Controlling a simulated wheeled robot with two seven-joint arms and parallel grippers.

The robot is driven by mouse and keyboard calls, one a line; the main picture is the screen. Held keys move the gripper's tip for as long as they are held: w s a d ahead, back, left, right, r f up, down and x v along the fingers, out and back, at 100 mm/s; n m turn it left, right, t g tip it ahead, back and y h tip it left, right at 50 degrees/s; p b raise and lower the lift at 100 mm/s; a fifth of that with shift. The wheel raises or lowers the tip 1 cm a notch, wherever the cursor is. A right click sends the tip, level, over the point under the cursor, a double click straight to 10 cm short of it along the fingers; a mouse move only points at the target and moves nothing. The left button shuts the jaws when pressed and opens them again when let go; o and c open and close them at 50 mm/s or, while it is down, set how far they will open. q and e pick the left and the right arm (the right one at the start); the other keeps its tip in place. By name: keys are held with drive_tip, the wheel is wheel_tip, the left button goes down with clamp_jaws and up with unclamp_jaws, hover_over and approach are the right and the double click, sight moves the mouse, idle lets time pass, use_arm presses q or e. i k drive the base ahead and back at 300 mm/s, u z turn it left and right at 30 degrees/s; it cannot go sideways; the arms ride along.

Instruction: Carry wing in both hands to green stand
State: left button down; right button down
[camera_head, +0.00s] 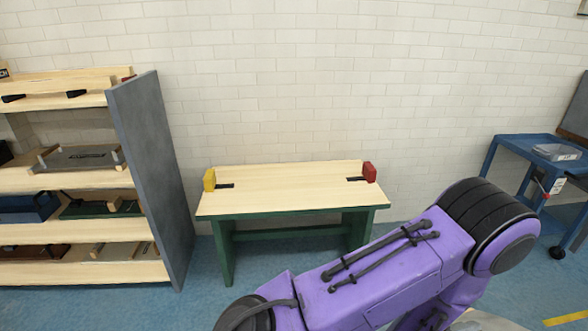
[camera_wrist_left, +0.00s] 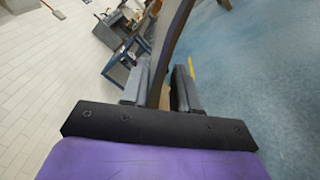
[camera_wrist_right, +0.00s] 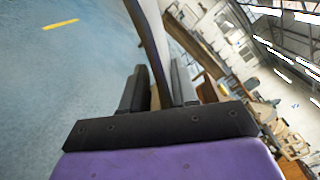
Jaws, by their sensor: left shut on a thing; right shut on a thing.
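The green stand (camera_head: 292,192) is in the head view, against the wall ahead. It has a pale wooden top, green legs, a yellow block at its left end and a red block at its right. In the left wrist view my left gripper (camera_wrist_left: 160,82) is shut on the wing (camera_wrist_left: 168,45), a thin curved piece with a dark edge. In the right wrist view my right gripper (camera_wrist_right: 160,82) is shut on the wing (camera_wrist_right: 150,40), also seen edge-on. Neither gripper shows in the head view. A purple arm of mine covers the lower right there.
Wooden shelves (camera_head: 70,180) with a grey side panel (camera_head: 150,160) and several trays stand left of the stand. A blue cart (camera_head: 520,150) stands at the right. The blue floor (camera_head: 300,265) before the stand looks clear where my arm does not cover it.

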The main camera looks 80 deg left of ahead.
sight(288, 183)
drive_tip(key=u, duration=1.25)
drive_tip(key=i, duration=0.75)
drive_tip(key=u, duration=1.15)
drive_tip(key=i, duration=1.15)
drive_tip(key=u, duration=0.4)
drive_tip(key=i, duration=1.3)
drive_tip(key=u, duration=0.05)
